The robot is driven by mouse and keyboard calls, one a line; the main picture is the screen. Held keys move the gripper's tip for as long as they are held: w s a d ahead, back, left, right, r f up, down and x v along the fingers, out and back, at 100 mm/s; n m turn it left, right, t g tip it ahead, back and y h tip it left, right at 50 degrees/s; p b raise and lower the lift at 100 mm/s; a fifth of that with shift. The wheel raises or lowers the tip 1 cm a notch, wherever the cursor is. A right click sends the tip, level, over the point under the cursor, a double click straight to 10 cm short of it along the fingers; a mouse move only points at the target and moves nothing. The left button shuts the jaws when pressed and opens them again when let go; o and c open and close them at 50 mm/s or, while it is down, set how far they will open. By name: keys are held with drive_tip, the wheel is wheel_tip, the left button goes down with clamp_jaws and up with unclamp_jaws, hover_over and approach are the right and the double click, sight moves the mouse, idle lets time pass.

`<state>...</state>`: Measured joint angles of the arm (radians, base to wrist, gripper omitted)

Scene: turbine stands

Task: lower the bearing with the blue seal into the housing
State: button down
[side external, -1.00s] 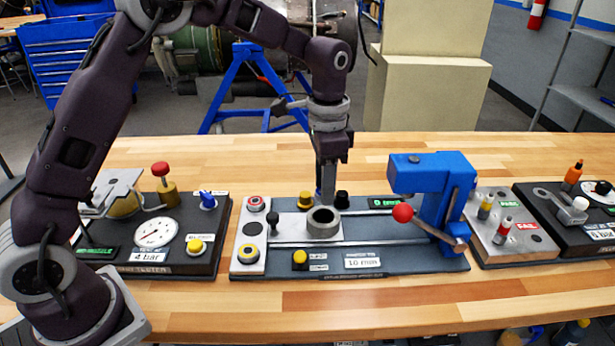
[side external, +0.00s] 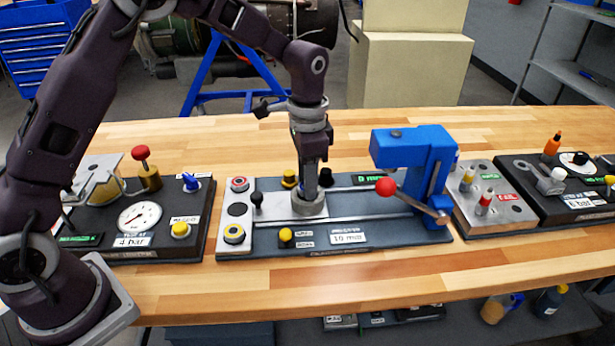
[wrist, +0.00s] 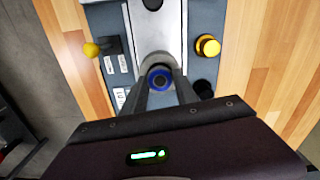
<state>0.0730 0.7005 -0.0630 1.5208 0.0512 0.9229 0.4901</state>
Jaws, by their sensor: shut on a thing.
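My gripper (side external: 308,194) points straight down over the grey ring-shaped housing (side external: 309,208), its fingertips at the housing's mouth. It is shut on the bearing with the blue seal (wrist: 159,78), which shows between the two fingers in the wrist view. In that view the grey housing (wrist: 154,60) shows around and just beyond the bearing. In the side view the fingers and the housing rim mostly hide the bearing, so I cannot tell how deep it sits.
A light plate at the left holds a red-ringed part (side external: 239,184) and a yellow-ringed part (side external: 234,233). A blue press (side external: 413,150) with a red-knobbed lever (side external: 386,186) stands right of the housing. A black knob (side external: 325,177) and yellow knob (side external: 289,178) stand behind.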

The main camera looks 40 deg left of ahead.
drive_tip(key=shift+f, duration=0.25)
drive_tip(key=c, duration=0.9)
unclamp_jaws()
drive_tip(key=shift+o, duration=1)
drive_tip(key=shift+r, duration=0.1)
drive_tip(key=shift+r, duration=3.4)
drive_tip(key=shift+r, duration=0.1)
